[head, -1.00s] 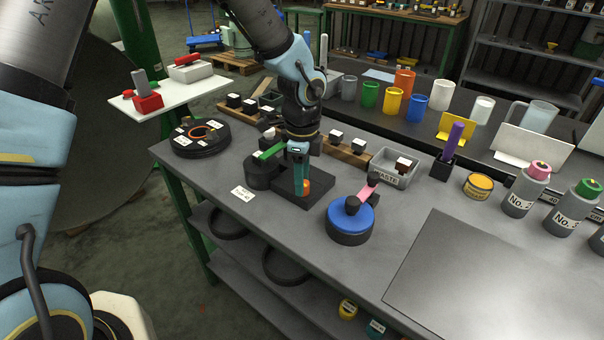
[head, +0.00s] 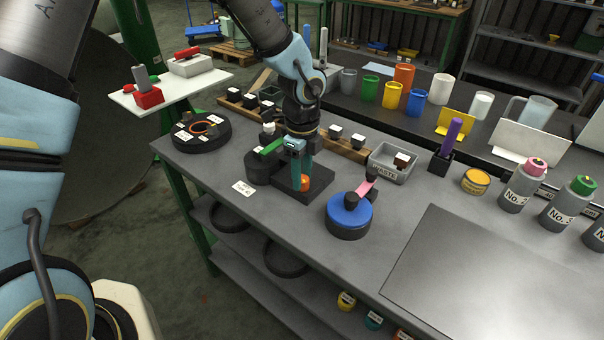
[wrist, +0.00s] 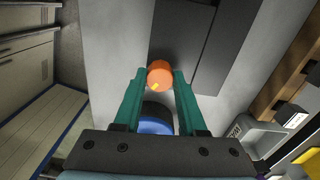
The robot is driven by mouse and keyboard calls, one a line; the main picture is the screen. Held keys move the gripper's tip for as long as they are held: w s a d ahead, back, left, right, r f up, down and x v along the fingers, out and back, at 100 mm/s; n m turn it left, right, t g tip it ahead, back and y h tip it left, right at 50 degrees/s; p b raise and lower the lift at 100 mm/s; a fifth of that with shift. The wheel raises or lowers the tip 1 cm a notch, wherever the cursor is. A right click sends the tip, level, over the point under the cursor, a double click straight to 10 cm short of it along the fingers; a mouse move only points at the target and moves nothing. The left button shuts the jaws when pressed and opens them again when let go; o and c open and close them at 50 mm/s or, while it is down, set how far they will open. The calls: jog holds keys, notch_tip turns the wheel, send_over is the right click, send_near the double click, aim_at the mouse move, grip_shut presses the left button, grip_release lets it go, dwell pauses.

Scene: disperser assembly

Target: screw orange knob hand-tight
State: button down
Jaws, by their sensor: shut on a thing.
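The orange knob (head: 305,182) stands on the black base plate (head: 318,188) at the near side of the bench. My gripper (head: 304,178) points down over the plate and is shut on the knob, one teal finger on each side. The wrist view shows both fingertips (wrist: 160,76) against the knob's sides. The knob's underside and thread are hidden.
A black round unit with a green bar (head: 269,148) stands left of the plate. A blue-topped round unit (head: 349,215) with a pink piece stands to the right. A wooden rack (head: 345,150) and a grey waste bin (head: 390,172) stand behind. A bare grey panel (head: 480,275) lies at right.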

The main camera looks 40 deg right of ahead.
jog(key=shift+c, duration=2.4)
grip_release()
notch_tip(320, 180, up, 11)
jog(key=b, duration=0.2)
jog(key=w+a+n, duration=0.6)
jog(key=a+n, duration=0.2)
jog(key=a, duration=0.3)
jog(key=w+a+n, duration=0.5)
jog(key=a+n, duration=0.3)
jog(key=a, duration=0.3)
jog(key=s+a+n+t, duration=0.1)
jog(key=a+n, duration=1.3)
jog(key=a, duration=0.4)
jog(key=shift+s+a+r+n+t, duration=0.3)
jog(key=shift+s+r+n, duration=0.1)
